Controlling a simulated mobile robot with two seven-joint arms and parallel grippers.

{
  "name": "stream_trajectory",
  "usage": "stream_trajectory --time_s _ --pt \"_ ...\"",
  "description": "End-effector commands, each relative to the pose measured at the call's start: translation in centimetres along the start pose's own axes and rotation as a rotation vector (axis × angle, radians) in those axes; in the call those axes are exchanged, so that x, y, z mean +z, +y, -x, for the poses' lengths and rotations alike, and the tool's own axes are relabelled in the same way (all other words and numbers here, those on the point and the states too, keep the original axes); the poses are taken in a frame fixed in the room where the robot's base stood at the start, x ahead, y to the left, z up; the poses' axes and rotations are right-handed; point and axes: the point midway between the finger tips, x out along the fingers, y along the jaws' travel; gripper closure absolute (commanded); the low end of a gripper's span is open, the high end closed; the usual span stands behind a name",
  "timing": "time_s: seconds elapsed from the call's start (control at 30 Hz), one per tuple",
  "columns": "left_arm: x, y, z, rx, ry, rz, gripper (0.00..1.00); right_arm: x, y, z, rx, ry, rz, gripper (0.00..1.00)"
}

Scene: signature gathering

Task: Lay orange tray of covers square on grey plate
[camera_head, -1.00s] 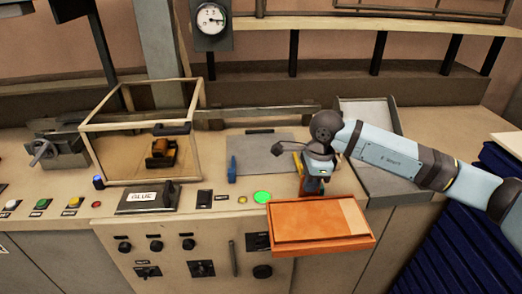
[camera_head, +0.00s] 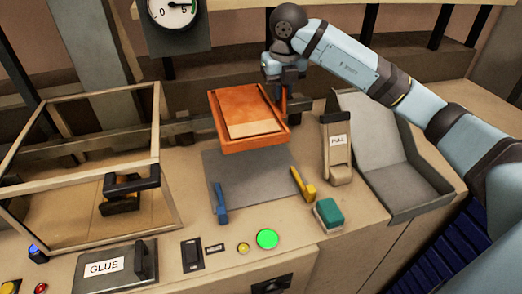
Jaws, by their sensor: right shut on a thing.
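The orange tray (camera_head: 222,122) is held in the air by my right gripper (camera_head: 284,88), which is shut on its right far side. Pale flat covers (camera_head: 255,124) lie in the tray. The tray hangs over the far edge of the grey plate (camera_head: 228,178) and looks turned relative to it. The plate lies flat on the bench, with a blue stop (camera_head: 221,203) at its left front and a yellow stop (camera_head: 303,185) at its right. The tray hides part of the plate's far edge. My left gripper is not in view.
A glass case (camera_head: 155,130) stands at left, behind a GLUE box (camera_head: 110,268). A lever block marked PAL (camera_head: 338,150), a green-topped block (camera_head: 329,213) and a grey sloped bin (camera_head: 390,160) stand right of the plate. A lit green button (camera_head: 267,239) is in front.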

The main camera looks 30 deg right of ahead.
Motion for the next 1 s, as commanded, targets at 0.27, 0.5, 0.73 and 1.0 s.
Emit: stream_trajectory --time_s 0.27,0.5,0.73,1.0 --pt "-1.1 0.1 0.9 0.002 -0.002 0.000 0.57 -1.1 -0.1 -7.5 -0.001 0.006 0.002 1.00" --pt "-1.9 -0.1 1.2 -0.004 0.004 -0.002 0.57 -1.6 0.0 -12.3 0.000 0.002 0.003 1.00" --pt "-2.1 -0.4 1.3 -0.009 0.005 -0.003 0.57 -1.8 0.0 -14.0 0.000 0.002 0.003 1.00" --pt "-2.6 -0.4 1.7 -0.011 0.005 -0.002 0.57 -2.2 0.0 -17.5 0.000 0.000 0.004 1.00"
